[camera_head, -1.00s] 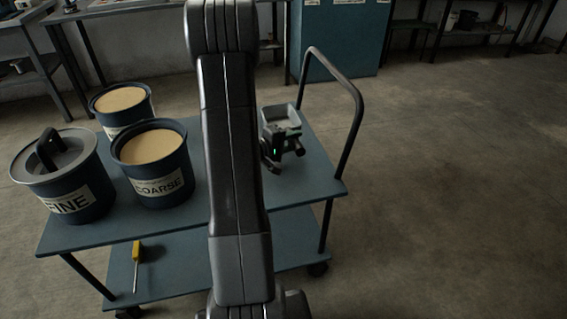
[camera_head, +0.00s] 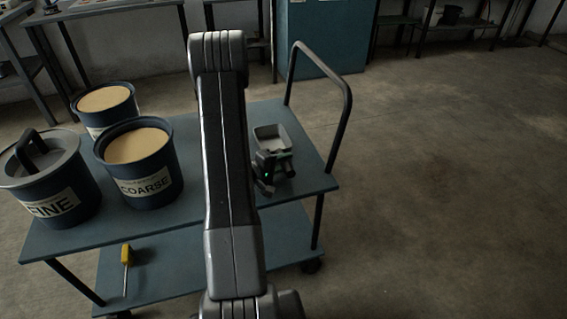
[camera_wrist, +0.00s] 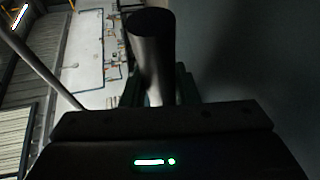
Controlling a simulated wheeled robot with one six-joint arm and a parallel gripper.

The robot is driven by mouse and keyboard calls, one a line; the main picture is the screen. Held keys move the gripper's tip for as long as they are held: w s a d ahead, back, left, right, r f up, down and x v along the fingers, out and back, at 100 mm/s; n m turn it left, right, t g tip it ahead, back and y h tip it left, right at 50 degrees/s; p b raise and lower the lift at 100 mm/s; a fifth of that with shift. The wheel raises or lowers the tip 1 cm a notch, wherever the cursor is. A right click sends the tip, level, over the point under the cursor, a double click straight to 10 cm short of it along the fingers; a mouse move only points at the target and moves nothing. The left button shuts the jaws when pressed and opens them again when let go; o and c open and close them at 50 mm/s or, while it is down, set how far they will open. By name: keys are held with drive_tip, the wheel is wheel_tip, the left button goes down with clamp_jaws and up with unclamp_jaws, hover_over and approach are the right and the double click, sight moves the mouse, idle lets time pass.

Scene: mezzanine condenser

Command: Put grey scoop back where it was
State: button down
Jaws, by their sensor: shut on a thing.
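The grey scoop (camera_head: 270,138) shows in the head view as a pale open tray at the right end of the blue cart's top. My gripper (camera_head: 268,163) is on the near side of it, shut on its handle. In the wrist view the dark round handle (camera_wrist: 152,50) stands between the fingers of my gripper (camera_wrist: 158,88). I cannot tell whether the scoop touches the cart top or is just above it. My arm hides part of the cart left of the scoop.
The blue cart (camera_head: 190,220) carries a COARSE tub (camera_head: 140,190), a lidded FINE tub (camera_head: 55,205) and another open tub (camera_head: 105,110) at left. A bent handrail (camera_head: 345,110) rises right of the scoop. A yellow-handled tool (camera_head: 126,255) lies on the lower shelf.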

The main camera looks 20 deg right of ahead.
drive_tip(key=shift+f, duration=0.1)
drive_tip(key=c, duration=1.1)
unclamp_jaws()
drive_tip(key=shift+r, duration=0.3)
drive_tip(key=v, duration=1.2)
drive_tip(key=shift+f, duration=0.1)
